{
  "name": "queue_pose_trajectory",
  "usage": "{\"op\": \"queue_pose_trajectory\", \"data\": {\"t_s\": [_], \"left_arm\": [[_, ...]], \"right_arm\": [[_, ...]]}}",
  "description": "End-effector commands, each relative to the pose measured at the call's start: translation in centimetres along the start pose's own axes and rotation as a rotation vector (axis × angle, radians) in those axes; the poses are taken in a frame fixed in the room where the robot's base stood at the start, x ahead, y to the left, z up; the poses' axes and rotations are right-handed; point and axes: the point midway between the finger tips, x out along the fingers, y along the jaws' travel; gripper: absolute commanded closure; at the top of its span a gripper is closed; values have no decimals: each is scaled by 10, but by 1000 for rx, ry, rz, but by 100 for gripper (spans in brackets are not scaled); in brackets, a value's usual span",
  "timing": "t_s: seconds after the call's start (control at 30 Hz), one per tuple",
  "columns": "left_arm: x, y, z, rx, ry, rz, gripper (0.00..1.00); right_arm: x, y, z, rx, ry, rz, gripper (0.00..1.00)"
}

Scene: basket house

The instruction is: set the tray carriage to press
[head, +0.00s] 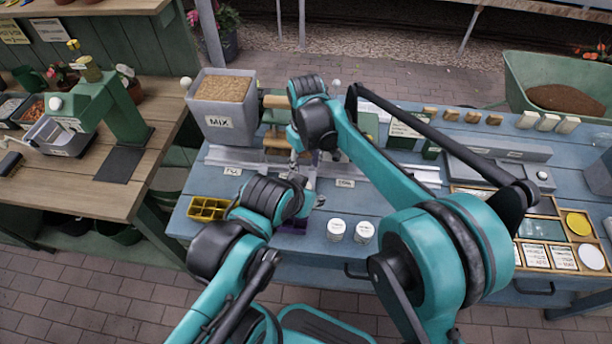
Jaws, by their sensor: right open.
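A pale metal rail (425,174) runs across the blue bench, with small label plates along its front edge. One label (233,171) sits at the left and another (345,183) right of my grippers; their words are too small to read surely. I cannot make out the tray carriage; my arms cover the middle of the rail. My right gripper (300,165) is open and points down over the rail's middle, partly hidden by its own arm. My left gripper (317,201) is just in front of the rail, small and partly covered, so its jaws are unclear.
A grey MIX bin (222,121) stands behind the rail's left end. A yellow cell tray (208,208) and a purple item (293,228) lie in front. Two white-lidded jars (336,230) stand near the front edge. A wooden bench (150,160) is at left.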

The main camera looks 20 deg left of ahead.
Motion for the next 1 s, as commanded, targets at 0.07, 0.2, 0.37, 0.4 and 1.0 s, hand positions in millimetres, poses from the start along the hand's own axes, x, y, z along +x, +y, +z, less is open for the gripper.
{"op": "queue_pose_trajectory", "data": {"t_s": [0.07,0.2,0.37,0.4,1.0], "left_arm": [[0,0,0,0,0,0,60],[0,0,0,0,0,0,60],[0,0,0,0,0,0,60],[0,0,0,0,0,0,60],[0,0,0,0,0,0,60]], "right_arm": [[-14,0,0,0,0,0,51],[-28,0,0,0,0,0,51],[-33,0,0,0,0,0,51],[-33,0,0,0,0,0,51],[-53,28,35,92,46,18,51]]}}
